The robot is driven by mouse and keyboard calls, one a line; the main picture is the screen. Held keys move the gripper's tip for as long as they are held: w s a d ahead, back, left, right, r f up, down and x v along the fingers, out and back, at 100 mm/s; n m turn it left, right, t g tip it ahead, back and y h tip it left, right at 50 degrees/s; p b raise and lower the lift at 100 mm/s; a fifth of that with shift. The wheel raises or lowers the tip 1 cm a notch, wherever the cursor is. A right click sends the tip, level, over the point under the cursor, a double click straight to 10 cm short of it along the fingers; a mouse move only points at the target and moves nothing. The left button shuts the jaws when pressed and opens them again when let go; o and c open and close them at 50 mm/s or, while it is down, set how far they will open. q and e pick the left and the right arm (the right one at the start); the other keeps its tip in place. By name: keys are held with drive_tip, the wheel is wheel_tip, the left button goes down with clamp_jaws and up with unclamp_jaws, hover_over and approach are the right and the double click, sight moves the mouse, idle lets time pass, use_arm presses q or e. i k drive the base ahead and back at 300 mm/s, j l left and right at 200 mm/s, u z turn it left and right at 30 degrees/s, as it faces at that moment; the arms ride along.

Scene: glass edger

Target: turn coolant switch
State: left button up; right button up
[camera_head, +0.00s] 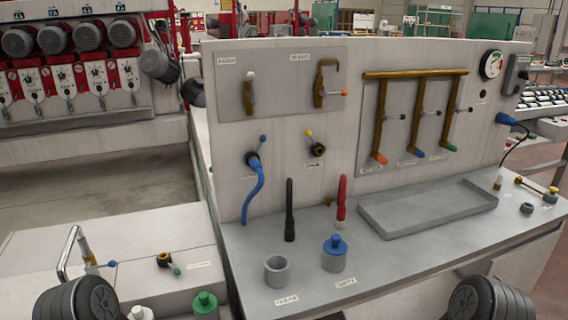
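No label in the camera_head view can be read clearly as coolant. A dark grey switch box (517,74) with a rotary-looking knob sits at the upper right end of the upright grey panel (230,135), beside a round gauge (492,64). The way its knob points is too small to tell. Other candidates on the panel are small valves: one with a blue-tipped lever (262,139) above a blue hose (254,190), and one with a yellow-tipped lever (309,133). Neither of my grippers shows; only dark rounded parts, probably of my arms, show at the bottom left and bottom right.
Brown pipes with coloured handles (382,130) stick out from the panel.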

sight(524, 75)
drive_tip(key=z, duration=1.25)
drive_tip(key=i+l+u, duration=0.1)
drive_tip(key=u, duration=1)
drive_tip(key=l+u, duration=0.25)
drive_tip(key=l, duration=0.25)
drive_tip(key=l+u, duration=0.25)
drive_tip(key=l, duration=0.25)
drive_tip(key=l+u, duration=0.25)
drive_tip(key=l, duration=0.2)
drive_tip(key=k+l+u, duration=0.1)
drive_tip(key=l+u, duration=0.15)
drive_tip(key=l, duration=0.25)
drive_tip(key=k+l+u, duration=0.25)
drive_tip(key=l, duration=0.2)
drive_tip(key=k+l, duration=0.1)
drive_tip(key=l, duration=0.3)
drive_tip(key=k+l, duration=0.15)
drive_tip(key=l, duration=0.25)
drive_tip(key=k+l, duration=0.1)
drive_tip(key=l, duration=0.3)
drive_tip(key=k+l, duration=0.1)
drive_tip(key=l, duration=0.3)
drive_tip(key=k+l+u, duration=0.1)
drive_tip(key=l, duration=0.3)
drive_tip(key=k+l, duration=0.15)
drive_tip(key=l, duration=0.2)
drive_tip(key=k+l, duration=0.1)
drive_tip(key=l, duration=0.3)
